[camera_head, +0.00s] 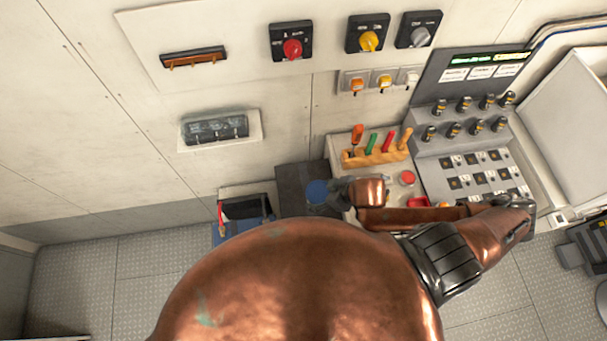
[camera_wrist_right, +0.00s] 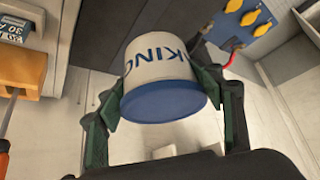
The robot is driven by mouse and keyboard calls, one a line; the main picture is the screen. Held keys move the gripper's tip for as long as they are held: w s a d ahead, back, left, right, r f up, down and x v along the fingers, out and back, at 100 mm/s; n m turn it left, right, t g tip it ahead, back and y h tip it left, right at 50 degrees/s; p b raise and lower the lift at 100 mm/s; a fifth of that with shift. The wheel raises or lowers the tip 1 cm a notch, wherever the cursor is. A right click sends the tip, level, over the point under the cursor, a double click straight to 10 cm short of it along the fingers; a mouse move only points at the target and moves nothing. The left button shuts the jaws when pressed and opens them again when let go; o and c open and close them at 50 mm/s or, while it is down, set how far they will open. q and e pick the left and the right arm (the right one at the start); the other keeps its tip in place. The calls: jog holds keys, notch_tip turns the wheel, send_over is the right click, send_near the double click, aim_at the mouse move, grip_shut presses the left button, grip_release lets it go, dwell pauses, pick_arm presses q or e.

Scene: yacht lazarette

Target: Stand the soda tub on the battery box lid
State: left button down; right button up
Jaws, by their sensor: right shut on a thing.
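The soda tub is a white round tub with a blue lid and blue lettering. Its blue lid (camera_head: 318,190) shows in the head view, and its white side (camera_wrist_right: 160,57) fills the middle of the right wrist view. My right gripper (camera_head: 343,190) is shut on the tub, one finger on each side. The tub appears over a dark grey flat-topped box (camera_head: 291,175), probably the battery box, beside the workbench. I cannot tell whether the tub touches its top. My left gripper is not in view.
The bench to the right carries a wooden rack of coloured-handled tools (camera_head: 376,156), a red button (camera_head: 407,178) and a sloped control console (camera_head: 470,145). A blue-and-black box (camera_head: 245,208) with a red cable stands left of the dark box. Floor at left is clear.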

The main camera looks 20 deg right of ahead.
jog(key=w+f, duration=0.2)
jog(key=w, duration=0.2)
jog(key=w+f, duration=0.3)
jog(key=w, duration=0.1)
jog(key=w+d+f, duration=0.1)
jog(key=w+f, duration=0.2)
jog(key=w, duration=0.1)
jog(key=shift+w+f+p, duration=0.25)
jog(key=shift+w+p, duration=0.05)
jog(key=shift+p, duration=0.1)
jog(key=shift+w+f, duration=0.4)
jog(key=shift+f, duration=0.05)
jog(key=shift+w+f, duration=0.15)
jog(key=shift+f, duration=1.6)
jog(key=shift+f, duration=0.1)
jog(key=o, duration=1.5)
jog(key=shift+d, duration=0.1)
jog(key=v, duration=1.2)
jog(key=shift+p, duration=0.3)
